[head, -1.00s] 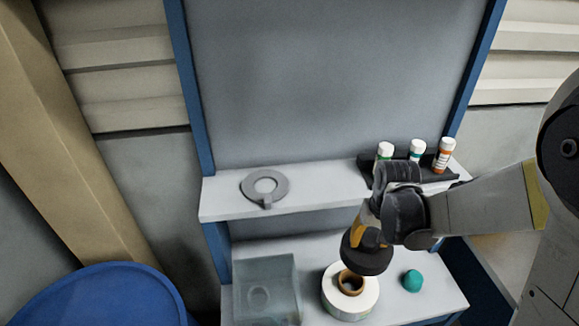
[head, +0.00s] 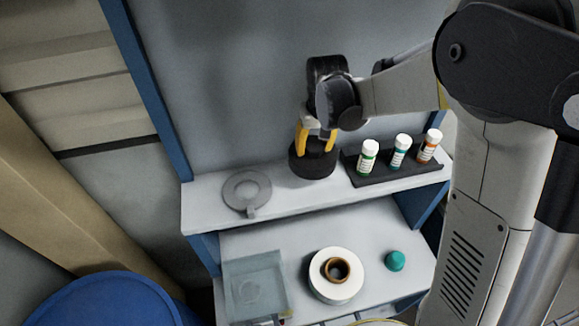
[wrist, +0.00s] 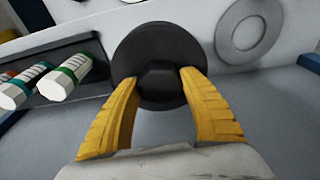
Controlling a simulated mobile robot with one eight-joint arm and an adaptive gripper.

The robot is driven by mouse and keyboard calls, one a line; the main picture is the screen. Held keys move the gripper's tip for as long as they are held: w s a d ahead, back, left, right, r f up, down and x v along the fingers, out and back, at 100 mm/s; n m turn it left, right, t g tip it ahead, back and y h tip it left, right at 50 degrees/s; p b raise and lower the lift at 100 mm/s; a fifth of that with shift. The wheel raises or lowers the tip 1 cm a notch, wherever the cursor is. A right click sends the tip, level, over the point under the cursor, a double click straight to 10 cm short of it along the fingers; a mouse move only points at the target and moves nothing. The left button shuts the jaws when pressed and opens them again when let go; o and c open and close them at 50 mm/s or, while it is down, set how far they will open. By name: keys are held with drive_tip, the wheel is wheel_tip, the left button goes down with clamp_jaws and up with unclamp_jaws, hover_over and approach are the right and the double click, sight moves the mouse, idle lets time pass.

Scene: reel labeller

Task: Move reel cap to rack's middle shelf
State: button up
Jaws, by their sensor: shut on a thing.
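The reel cap (head: 312,163) is a black round disc with a raised knob. My gripper (head: 315,139), with yellow fingers, is shut on the knob from above. The cap is upright and level at the rack's upper visible white shelf (head: 212,211), between a grey ring and a black bottle tray. It looks on or just above the shelf; I cannot tell which. The wrist view shows the cap (wrist: 160,45) with its knob between the fingertips of my gripper (wrist: 160,80).
The flat grey ring (head: 246,190) lies left of the cap. The black tray (head: 389,176) with three bottles stands close on its right. Below are a white reel (head: 338,288), a teal knob (head: 395,261) and a clear box (head: 255,285). A blue drum (head: 95,305) stands at lower left.

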wheel_tip(320, 180, down, 8)
drive_tip(key=shift+r, duration=0.1)
drive_tip(key=shift+s, duration=0.1)
drive_tip(key=shift+f, duration=0.2)
drive_tip(key=o, duration=1.3)
drive_tip(key=shift+c, duration=0.2)
drive_tip(key=shift+r, duration=0.15)
